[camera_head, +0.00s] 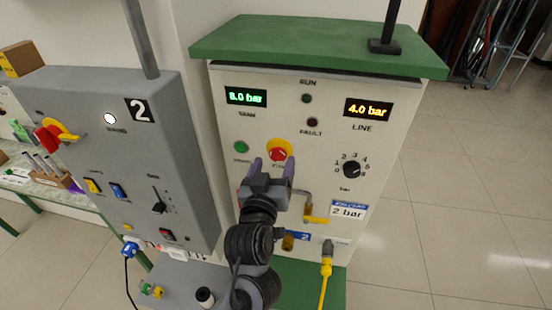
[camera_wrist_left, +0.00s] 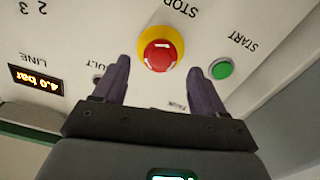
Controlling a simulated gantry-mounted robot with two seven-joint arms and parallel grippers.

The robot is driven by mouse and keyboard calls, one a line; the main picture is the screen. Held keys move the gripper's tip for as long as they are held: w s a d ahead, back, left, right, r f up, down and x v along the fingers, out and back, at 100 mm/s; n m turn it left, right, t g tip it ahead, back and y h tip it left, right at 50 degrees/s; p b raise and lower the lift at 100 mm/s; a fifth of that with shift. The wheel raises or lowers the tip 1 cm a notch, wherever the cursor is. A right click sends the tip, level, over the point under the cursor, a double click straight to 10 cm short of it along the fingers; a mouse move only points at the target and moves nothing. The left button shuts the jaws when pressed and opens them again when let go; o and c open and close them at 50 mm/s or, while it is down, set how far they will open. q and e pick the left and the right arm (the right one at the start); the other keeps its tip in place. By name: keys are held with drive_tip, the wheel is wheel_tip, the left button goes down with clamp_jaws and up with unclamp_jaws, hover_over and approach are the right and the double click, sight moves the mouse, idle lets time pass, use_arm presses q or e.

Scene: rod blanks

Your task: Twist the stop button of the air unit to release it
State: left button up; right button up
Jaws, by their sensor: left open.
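The air unit (camera_head: 225,135) is a pale panel box with a green top. Its red stop button (camera_head: 278,154) sits on a yellow collar at the middle of the panel. In the left wrist view the button (camera_wrist_left: 159,56) shows whole, under the STOP label. My left gripper (camera_head: 272,166) is open, with its purple fingers pointing at the panel around the button's height. In the left wrist view the fingertips (camera_wrist_left: 159,68) lie to either side of the button, with gaps on both sides. I cannot tell how far they are from the panel. My right gripper is not in view.
A green start button (camera_head: 241,147) is left of the stop button. A black dial (camera_head: 352,169) and a yellow-handled valve (camera_head: 316,219) are to the right and below.

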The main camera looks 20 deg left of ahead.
sight(276, 156)
use_arm(q)
drive_tip(key=shift+w+a, duration=0.15)
drive_tip(key=shift+w, duration=0.65)
drive_tip(key=shift+w+a, duration=0.15)
drive_tip(key=shift+w, duration=0.65)
drive_tip(key=c, duration=1.1)
drive_tip(key=shift+o, duration=0.2)
drive_tip(key=shift+r+p, duration=0.15)
drive_tip(key=shift+p, duration=0.5)
drive_tip(key=m+p, duration=0.6)
drive_tip(key=p, duration=0.3)
drive_tip(key=shift+s+d, duration=0.1)
drive_tip(key=shift+f+m+p, duration=0.3)
drive_tip(key=shift+m+p, duration=0.7)
drive_tip(key=shift+p, duration=0.3)
